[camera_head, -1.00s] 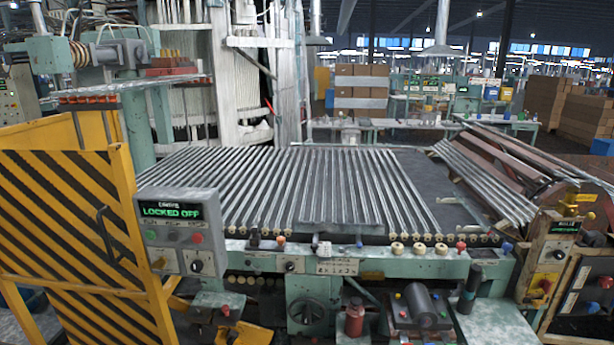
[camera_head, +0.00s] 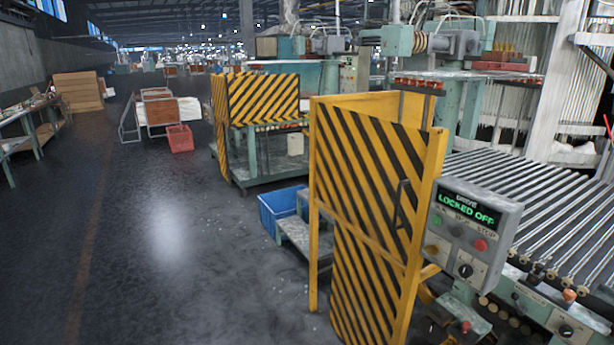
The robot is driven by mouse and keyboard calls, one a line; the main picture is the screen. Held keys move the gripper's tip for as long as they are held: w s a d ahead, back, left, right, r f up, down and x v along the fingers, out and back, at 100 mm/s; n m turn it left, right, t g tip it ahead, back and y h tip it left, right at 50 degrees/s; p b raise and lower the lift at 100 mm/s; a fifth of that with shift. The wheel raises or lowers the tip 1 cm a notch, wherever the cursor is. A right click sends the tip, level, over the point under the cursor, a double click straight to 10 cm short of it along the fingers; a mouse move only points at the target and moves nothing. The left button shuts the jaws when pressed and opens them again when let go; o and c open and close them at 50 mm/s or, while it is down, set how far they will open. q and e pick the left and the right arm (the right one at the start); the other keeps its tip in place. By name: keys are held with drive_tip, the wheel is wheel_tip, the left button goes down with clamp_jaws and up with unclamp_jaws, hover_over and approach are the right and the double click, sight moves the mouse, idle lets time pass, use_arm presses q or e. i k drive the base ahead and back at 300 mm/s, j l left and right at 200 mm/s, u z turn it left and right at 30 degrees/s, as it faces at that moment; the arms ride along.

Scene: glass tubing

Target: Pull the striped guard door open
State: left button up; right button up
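The striped guard door (camera_head: 365,175) is a yellow and black panel in a yellow frame, right of centre in the head view. A dark handle (camera_head: 401,205) is on its right side. The door appears shut in its frame. Beside it on the right is a grey control box (camera_head: 470,235) with a green display reading "LOCKED OFF", a red button and a black knob. Neither of my grippers shows in the view.
The dark floor (camera_head: 170,230) to the left is wide and clear. A blue bin (camera_head: 280,208) and a grey step (camera_head: 305,240) are behind the door's left side. Another striped guard (camera_head: 262,98) stands farther back. A roller bed (camera_head: 550,205) is at right.

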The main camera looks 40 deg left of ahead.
sight(331, 136)
drive_tip(key=u, duration=1.1)
